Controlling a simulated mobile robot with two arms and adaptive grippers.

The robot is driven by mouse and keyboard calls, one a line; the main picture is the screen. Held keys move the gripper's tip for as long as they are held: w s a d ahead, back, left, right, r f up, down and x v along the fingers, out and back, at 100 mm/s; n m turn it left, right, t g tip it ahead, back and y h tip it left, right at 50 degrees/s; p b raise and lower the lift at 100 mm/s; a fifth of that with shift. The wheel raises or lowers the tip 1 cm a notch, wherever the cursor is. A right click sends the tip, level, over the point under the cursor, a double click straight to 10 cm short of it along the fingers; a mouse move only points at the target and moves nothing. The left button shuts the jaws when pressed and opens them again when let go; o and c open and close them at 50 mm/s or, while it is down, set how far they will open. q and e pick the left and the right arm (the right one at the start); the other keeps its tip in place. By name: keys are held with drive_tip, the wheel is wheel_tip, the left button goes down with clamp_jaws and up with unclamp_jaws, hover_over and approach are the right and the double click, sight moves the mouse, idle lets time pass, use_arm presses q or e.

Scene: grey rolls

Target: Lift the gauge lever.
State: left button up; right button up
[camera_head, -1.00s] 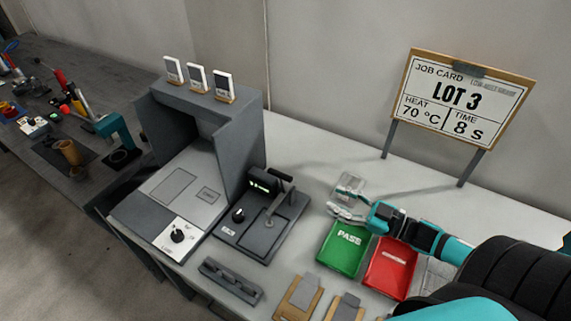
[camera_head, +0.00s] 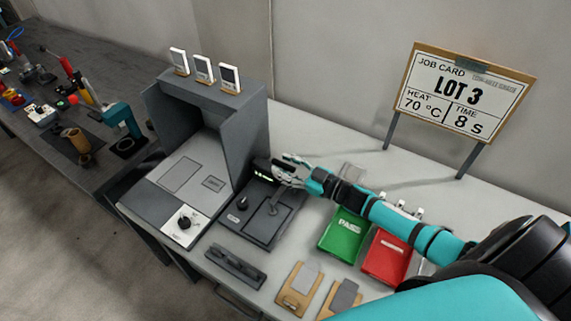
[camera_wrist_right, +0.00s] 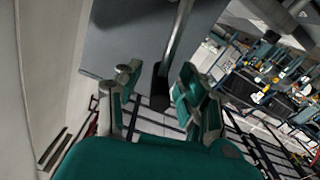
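My right gripper (camera_head: 284,170) is at the lever's top, beside the display. In the right wrist view the lever's metal rod (camera_wrist_right: 178,38) and dark end (camera_wrist_right: 159,92) appear between the two spread fingers (camera_wrist_right: 158,84). Whether either finger touches it I cannot tell. My left gripper is not in view.
A grey hooded press (camera_head: 212,140) stands left of the gauge, with small cards on top. A green PASS tray (camera_head: 343,233) and a red tray (camera_head: 388,256) lie under my right arm. A dark rack (camera_head: 235,266) lies in front.

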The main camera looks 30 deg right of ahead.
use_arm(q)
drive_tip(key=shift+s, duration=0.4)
use_arm(e)
clamp_jaws()
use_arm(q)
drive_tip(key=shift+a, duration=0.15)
